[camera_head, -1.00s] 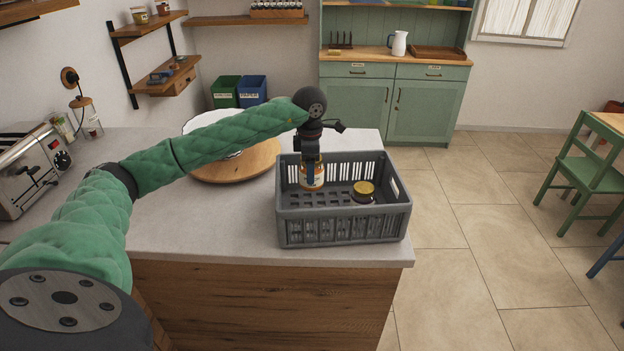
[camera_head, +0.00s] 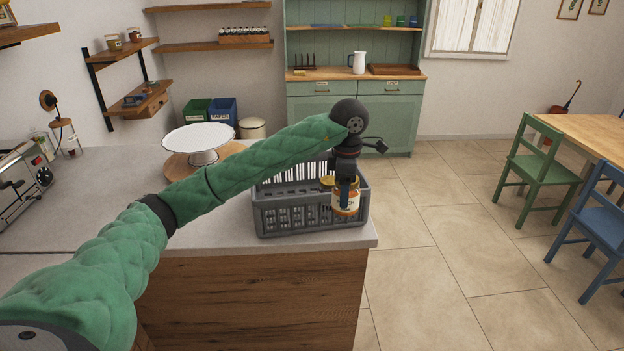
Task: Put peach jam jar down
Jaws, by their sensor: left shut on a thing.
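My left gripper (camera_head: 344,190) is shut on a jar with an orange and white label (camera_head: 346,206), taken to be the peach jam jar. The jar hangs upright and covers part of the front right of the grey crate (camera_head: 285,217). I cannot tell whether it is above the crate or just in front of its wall. A second jar with a gold lid (camera_head: 327,182) shows behind it, inside the crate, partly hidden by the held jar and the gripper. My right gripper is not in view.
The crate stands on the pale counter (camera_head: 225,228) near its right edge. A white cake stand (camera_head: 200,138) and a round wooden board (camera_head: 180,167) are behind my arm. Wall shelves (camera_head: 125,48) hang at the left. A green cabinet (camera_head: 390,110), chairs and a table stand beyond open floor.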

